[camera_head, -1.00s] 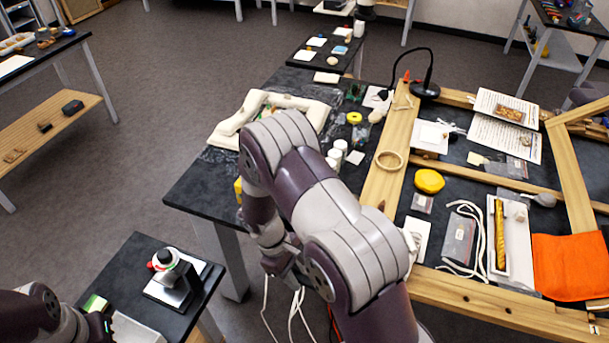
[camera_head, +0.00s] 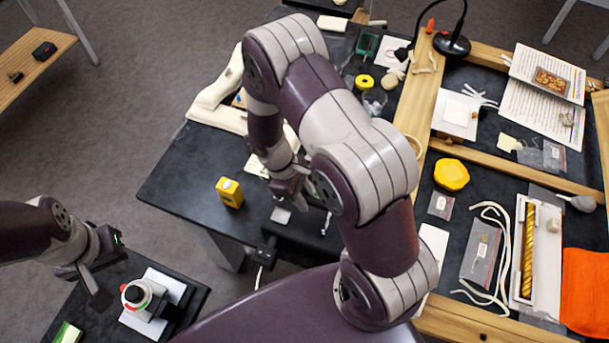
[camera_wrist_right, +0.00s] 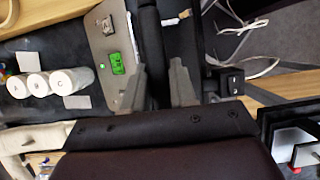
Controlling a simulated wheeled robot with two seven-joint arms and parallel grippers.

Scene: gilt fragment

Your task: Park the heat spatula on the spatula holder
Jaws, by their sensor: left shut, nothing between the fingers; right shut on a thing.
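My right gripper (camera_head: 290,188) is over the near edge of the dark bench. It also shows in the right wrist view (camera_wrist_right: 168,90), shut on a narrow dark thing, apparently the heat spatula's handle (camera_wrist_right: 168,60); the fingers and arm hide most of it. A small black block (camera_head: 268,250) sits at the bench edge close to the gripper and shows in the right wrist view (camera_wrist_right: 230,82). It may be the spatula holder; I cannot tell for sure. A grey panel with a green display (camera_wrist_right: 112,45) lies beside the gripper. My left gripper (camera_head: 98,294) is shut and empty at the lower left.
A yellow block (camera_head: 229,192) stands on the dark bench (camera_head: 180,180), left of my right gripper. White containers (camera_wrist_right: 72,80) show in the wrist view. A device with a round knob (camera_head: 138,294) stands on a small table beside my left gripper. A wooden frame (camera_head: 418,105) lies to the right.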

